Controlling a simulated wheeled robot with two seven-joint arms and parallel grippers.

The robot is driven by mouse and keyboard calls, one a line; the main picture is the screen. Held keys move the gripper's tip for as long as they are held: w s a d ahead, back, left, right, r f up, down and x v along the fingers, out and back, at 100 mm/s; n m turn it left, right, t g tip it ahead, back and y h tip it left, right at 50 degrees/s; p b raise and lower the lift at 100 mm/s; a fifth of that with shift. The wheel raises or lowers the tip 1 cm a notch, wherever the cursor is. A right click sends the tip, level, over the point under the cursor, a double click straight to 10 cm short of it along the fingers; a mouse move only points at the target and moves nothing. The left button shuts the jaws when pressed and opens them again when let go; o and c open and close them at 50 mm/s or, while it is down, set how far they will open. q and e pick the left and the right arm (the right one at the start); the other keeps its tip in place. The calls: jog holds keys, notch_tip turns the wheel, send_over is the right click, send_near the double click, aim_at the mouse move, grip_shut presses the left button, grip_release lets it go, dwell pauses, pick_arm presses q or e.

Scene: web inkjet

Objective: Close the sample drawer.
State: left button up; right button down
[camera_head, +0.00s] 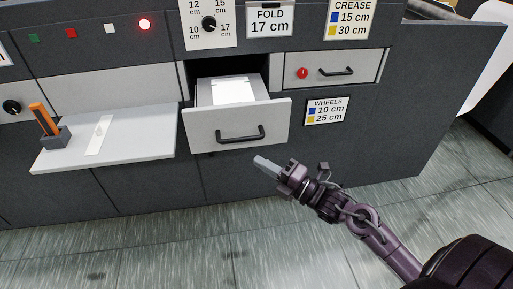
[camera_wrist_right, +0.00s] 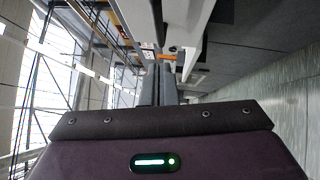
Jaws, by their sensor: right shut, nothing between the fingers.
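The sample drawer (camera_head: 234,124) stands pulled out of the dark cabinet in the head view, with a white front and a dark bar handle (camera_head: 240,135). White paper (camera_head: 231,90) lies inside it. My right gripper (camera_head: 262,163) is shut and empty, just below and to the right of the drawer front, apart from the handle. In the right wrist view its fingers (camera_wrist_right: 157,88) show together, pointing ahead. My left gripper is not in view.
A closed drawer (camera_head: 333,69) with a red knob is to the right. A white shelf (camera_head: 130,150) juts out at the left, bearing an orange-handled tool in a grey holder (camera_head: 50,132). The floor (camera_head: 230,250) in front is clear.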

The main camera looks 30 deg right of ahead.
aim_at(239, 141)
jog(key=w, duration=0.2)
jog(key=w+r, duration=0.1)
jog(key=w, duration=0.1)
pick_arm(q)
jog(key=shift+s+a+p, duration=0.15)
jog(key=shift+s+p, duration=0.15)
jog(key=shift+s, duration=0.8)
pick_arm(e)
jog(key=shift+w+d, duration=0.15)
jog(key=shift+w, duration=0.45)
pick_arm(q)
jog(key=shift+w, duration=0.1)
